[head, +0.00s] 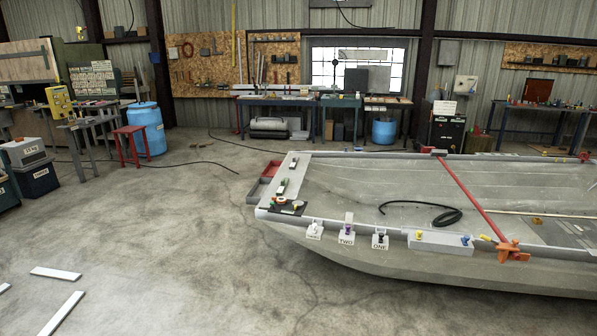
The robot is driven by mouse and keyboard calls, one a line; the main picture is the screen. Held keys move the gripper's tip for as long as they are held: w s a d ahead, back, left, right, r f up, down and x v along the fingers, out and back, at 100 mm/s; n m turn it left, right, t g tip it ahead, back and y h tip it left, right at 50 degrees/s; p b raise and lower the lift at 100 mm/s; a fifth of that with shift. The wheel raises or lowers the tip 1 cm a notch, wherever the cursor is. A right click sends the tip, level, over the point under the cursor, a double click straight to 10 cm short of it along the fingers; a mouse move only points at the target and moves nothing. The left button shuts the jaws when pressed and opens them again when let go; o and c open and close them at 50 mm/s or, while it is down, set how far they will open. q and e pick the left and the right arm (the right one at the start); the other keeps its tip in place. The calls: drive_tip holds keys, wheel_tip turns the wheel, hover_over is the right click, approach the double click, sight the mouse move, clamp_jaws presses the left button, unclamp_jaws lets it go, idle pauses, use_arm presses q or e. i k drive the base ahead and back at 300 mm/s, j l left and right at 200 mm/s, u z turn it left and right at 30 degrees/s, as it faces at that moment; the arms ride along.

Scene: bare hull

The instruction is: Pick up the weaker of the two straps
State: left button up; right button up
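Two small dark items with pale labels lie on the hull's left end deck, one farther back (292,162) and one nearer (283,186); they may be the two straps, but they are too small to tell or to read. A long red strap or bar (468,197) crosses the hull from the far rim to an orange clamp (510,251) on the near rim. Neither of my grippers is in view.
The grey open hull (340,262) fills the right side. Its near rim carries cards marked TWO (346,239) and ONE (380,242), and a grey block (440,242). White strips (55,273) lie on open floor at left.

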sight(294, 161)
drive_tip(key=i+j+u, duration=0.1)
drive_tip(key=i+u, duration=0.4)
drive_tip(key=i, duration=1.5)
drive_tip(key=i+z, duration=0.1)
drive_tip(key=i, duration=0.45)
drive_tip(key=i+j+z, duration=0.1)
drive_tip(key=i, duration=0.5)
drive_tip(key=i+j+z, duration=0.1)
drive_tip(key=i, duration=0.45)
drive_tip(key=i+j+z, duration=0.1)
drive_tip(key=i, duration=0.45)
drive_tip(key=i+j+z, duration=0.25)
drive_tip(key=i, duration=0.25)
drive_tip(key=j, duration=0.1)
